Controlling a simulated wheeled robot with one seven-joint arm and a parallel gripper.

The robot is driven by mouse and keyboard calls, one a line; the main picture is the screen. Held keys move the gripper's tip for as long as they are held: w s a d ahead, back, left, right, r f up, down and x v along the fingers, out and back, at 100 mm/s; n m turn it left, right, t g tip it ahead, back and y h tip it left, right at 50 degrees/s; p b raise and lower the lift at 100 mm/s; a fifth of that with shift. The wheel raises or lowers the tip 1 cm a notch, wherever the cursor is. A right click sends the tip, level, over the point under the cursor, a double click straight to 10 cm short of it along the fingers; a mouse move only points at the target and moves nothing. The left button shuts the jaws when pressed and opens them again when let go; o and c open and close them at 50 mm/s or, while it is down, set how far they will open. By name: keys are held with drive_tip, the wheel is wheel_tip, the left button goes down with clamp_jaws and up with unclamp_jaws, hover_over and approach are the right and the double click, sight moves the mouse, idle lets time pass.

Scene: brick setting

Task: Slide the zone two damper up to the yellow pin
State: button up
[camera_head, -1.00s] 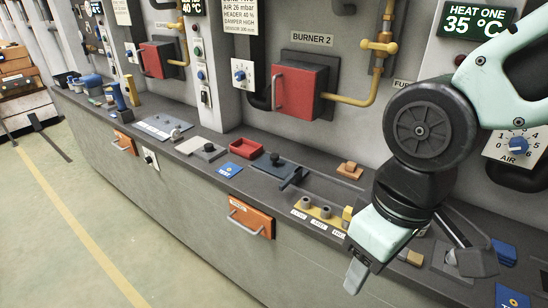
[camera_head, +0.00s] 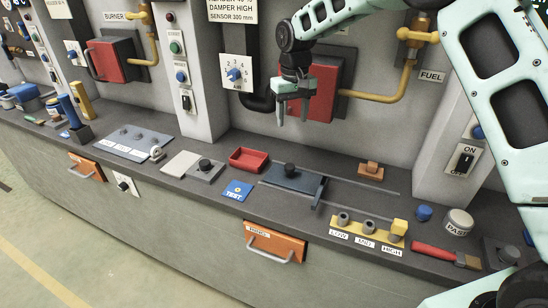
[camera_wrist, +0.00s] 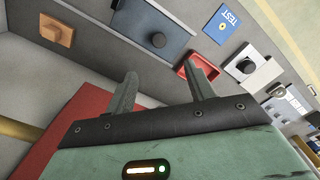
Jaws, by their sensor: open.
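A yellow strip (camera_head: 365,235) marked LOW, MID and HIGH lies in front and to the right. The yellow pin (camera_head: 399,227) stands at HIGH, right of the pointer. My gripper (camera_head: 292,115) is open and empty, pointing down above and behind the damper.
A red tray (camera_head: 248,160) and a blue TEST card (camera_head: 237,191) lie left of the damper. An orange-brown block (camera_head: 371,171) sits behind the track. The red burner box (camera_head: 325,88) is close behind my gripper. The track right of the plate looks clear.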

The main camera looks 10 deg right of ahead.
sight(290, 166)
drive_tip(key=f+p, duration=0.1)
drive_tip(key=f, duration=0.5)
drive_tip(key=f+p, duration=0.2)
drive_tip(key=f, duration=0.3)
drive_tip(key=w+f+p, duration=0.1)
drive_tip(key=f, duration=0.5)
drive_tip(key=shift+d+f+p, duration=0.1)
drive_tip(key=shift+f+p, duration=0.25)
drive_tip(key=shift+p, duration=0.05)
clamp_jaws()
drive_tip(key=s+d, duration=0.4)
drive_tip(key=d, duration=0.1)
drive_tip(key=s+d, duration=0.4)
drive_tip(key=d, duration=0.1)
drive_tip(key=s+d, duration=0.3)
drive_tip(key=d, duration=0.3)
drive_tip(key=shift+s, duration=0.4)
unclamp_jaws()
wheel_tip(290, 166, up, 18)
drive_tip(key=b, duration=0.3)
drive_tip(key=shift+f+b, duration=0.25)
drive_tip(key=shift+b, duration=0.15)
